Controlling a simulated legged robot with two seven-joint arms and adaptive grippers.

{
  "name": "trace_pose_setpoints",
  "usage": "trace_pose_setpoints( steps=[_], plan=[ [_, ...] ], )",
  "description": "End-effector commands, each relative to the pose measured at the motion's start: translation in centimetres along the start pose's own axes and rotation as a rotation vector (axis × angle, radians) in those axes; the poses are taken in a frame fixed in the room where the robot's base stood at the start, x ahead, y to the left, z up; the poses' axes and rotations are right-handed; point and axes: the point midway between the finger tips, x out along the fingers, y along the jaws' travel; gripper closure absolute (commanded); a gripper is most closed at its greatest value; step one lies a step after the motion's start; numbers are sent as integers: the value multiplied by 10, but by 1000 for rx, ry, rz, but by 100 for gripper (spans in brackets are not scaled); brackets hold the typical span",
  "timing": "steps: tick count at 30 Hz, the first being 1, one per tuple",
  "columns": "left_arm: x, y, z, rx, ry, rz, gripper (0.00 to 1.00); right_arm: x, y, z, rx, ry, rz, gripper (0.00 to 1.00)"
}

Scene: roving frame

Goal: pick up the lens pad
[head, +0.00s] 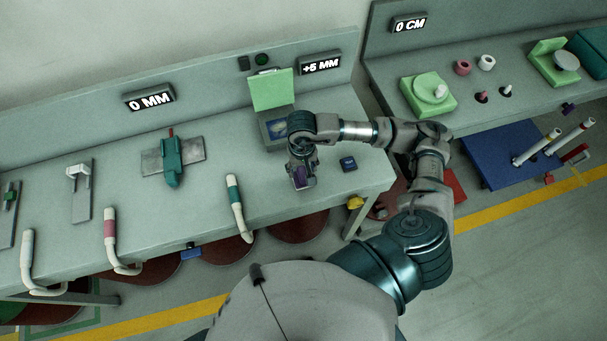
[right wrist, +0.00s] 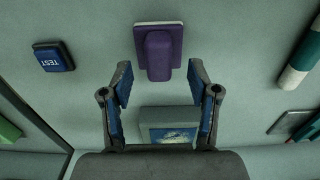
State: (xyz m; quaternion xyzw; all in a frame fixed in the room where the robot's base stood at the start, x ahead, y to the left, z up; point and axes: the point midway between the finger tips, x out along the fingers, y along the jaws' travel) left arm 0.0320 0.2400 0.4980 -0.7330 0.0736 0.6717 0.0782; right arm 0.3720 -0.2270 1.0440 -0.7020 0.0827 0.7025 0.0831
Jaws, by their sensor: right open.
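The lens pad is probably the purple block on a pale-edged flat base (right wrist: 158,50), lying on the bench in the right wrist view. A bit of purple also shows at my right gripper in the head view, largely hidden by the fingers. My right gripper (head: 302,182) points down over the bench near its front edge. In the right wrist view its blue-padded fingers (right wrist: 160,80) are spread, with nothing held between them. The purple block lies just beyond the fingertips, roughly centred between them. My left gripper is not in view.
A grey box with a raised green lid (head: 272,90) stands behind the right gripper. A small blue TEST block (head: 348,163) lies to its right. A white handle with a dark green band (head: 236,205) is at the left on the bench edge. Bare bench lies between them.

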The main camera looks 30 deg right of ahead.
Motion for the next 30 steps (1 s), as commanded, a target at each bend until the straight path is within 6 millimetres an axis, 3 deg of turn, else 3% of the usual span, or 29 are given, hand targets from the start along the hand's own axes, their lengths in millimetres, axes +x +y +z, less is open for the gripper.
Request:
trace_pose_setpoints(
  steps=[2, 6, 14, 21, 30],
  plan=[
    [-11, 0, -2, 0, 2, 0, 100, 10, 4, 2, 1, -5, 2, 40],
    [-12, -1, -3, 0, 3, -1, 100, 29, 4, 0, 1, -3, -1, 40],
    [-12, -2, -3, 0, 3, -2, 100, 33, 4, 0, 1, -1, -2, 40],
    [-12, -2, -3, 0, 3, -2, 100, 33, 4, 0, 1, -1, -2, 97],
    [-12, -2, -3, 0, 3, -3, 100, 32, 4, 0, 1, 0, -2, 100]
  ],
)
